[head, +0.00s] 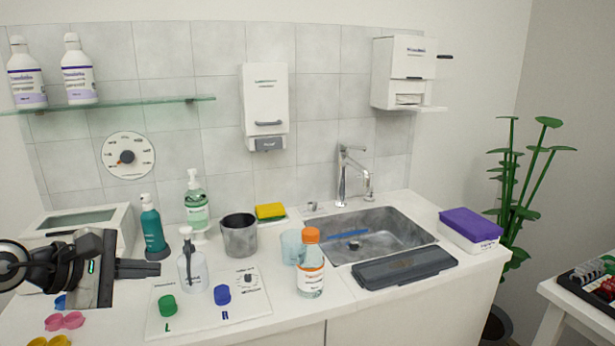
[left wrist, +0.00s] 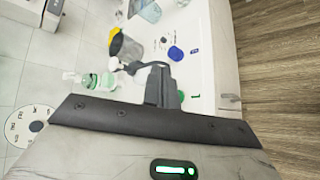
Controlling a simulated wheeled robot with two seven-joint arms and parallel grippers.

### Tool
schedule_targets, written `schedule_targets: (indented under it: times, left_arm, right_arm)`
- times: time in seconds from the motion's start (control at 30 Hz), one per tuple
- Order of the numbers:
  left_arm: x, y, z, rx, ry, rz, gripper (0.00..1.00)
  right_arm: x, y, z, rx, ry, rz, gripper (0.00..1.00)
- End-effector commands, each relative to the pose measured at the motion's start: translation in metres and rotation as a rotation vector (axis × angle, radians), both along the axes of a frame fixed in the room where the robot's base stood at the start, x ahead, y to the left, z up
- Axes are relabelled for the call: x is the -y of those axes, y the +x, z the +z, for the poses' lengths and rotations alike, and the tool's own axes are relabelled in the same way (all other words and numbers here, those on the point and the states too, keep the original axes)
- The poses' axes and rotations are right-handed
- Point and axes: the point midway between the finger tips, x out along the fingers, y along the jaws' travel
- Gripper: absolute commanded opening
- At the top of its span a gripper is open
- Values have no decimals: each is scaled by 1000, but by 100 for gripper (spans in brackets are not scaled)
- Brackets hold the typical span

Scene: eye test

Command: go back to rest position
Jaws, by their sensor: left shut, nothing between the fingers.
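My left gripper (head: 158,269) comes in from the left in the head view, over the left end of the counter. Its dark fingers are shut with nothing between them and point right, beside a clear pump bottle (head: 192,272). In the left wrist view the gripper (left wrist: 160,88) shows dark and closed, with the counter beyond it. Whether the fingers touch the bottle I cannot tell. My right gripper is in neither view.
A teal bottle (head: 153,228) stands just behind the fingers. A white card (head: 185,323) with a green cap (head: 167,305) and a blue cap (head: 222,294) lies in front. A grey cup (head: 239,238), an orange-capped bottle (head: 311,272) and the sink (head: 385,232) are farther right.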

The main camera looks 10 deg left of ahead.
Motion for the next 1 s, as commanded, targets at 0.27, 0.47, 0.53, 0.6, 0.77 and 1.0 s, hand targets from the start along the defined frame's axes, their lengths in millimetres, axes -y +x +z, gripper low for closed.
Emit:
schedule_targets:
  times: [0.27, 0.47, 0.53, 0.6, 0.77, 1.0]
  left_arm:
    - [104, -19, -90, -551, -1329, 439, 0]
    - [133, -56, -169, -1034, -2300, 992, 0]
    - [142, -78, -201, -1176, -2616, 1223, 0]
    - [153, -101, -229, 1028, 2325, -1164, 0]
    - [178, -149, -272, 736, 1790, -1003, 0]
    - [192, -172, -287, 597, 1550, -914, 0]
  right_arm:
    - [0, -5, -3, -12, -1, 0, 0]
    - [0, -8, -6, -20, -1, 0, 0]
    - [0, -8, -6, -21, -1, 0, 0]
    - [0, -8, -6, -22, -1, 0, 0]
    - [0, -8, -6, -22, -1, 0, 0]
    - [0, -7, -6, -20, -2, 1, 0]
